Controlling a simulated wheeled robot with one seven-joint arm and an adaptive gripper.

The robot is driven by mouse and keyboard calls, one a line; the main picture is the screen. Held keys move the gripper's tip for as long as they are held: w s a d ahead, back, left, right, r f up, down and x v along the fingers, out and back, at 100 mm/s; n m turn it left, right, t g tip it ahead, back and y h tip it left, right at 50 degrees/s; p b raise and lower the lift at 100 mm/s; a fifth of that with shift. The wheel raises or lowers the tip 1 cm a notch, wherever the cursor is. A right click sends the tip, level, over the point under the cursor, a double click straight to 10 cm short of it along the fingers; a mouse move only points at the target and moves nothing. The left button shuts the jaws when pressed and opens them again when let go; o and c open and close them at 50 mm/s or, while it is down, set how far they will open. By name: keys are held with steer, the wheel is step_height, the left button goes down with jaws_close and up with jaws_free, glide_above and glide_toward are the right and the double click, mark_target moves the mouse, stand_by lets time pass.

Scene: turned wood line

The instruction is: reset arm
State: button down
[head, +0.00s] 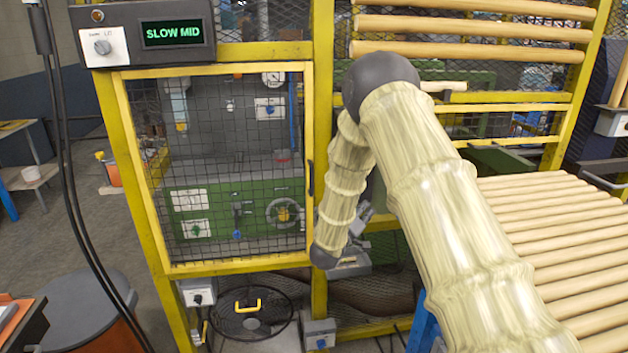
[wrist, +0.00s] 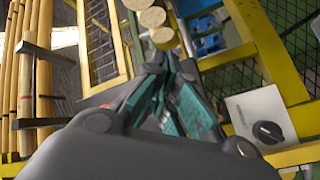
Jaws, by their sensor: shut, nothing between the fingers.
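My arm, in a pale ribbed sleeve, rises from the lower right of the head view to a dark elbow at the top middle. From there it folds down to the wrist in front of the yellow frame post. My gripper (wrist: 168,62) shows in the wrist view with dark fingers and green pads. The fingers are shut and hold nothing. In the head view the gripper is mostly hidden or hard to make out. Beyond the fingertips in the wrist view are round wood ends (wrist: 163,38) and yellow bars.
A mesh door (head: 240,165) in a yellow frame closes off a green machine. A display box (head: 145,33) reads SLOW MID. A roller conveyor (head: 560,230) lies right of my arm. A white panel with a black knob (wrist: 268,132) is near my gripper. Open floor lies left.

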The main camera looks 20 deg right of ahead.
steer(key=s+a+f+n+y, duration=0.1)
steer(key=s+a+f+y, duration=0.4)
steer(key=f, duration=0.5)
steer(key=s+a+f+n+g+y, duration=0.1)
steer(key=s+a+f+y, duration=0.1)
steer(key=s+a+f, duration=0.6)
steer(key=s+a+f+n+y, duration=0.1)
steer(key=s+a+f+y, duration=0.3)
steer(key=f, duration=0.7)
steer(key=s+a+f+g+y, duration=0.1)
steer(key=s+a+f+g, duration=0.1)
steer(key=s, duration=0.9)
steer(key=s+a+f+m+g+y, duration=0.1)
steer(key=s+a, duration=0.4)
steer(key=s, duration=0.6)
steer(key=s+a+f+g+y, duration=0.3)
steer(key=s+f+g, duration=0.2)
steer(key=s, duration=0.6)
steer(key=shift+s+a+g, duration=0.3)
steer(key=shift+s+a, duration=0.05)
steer(key=shift+a, duration=0.05)
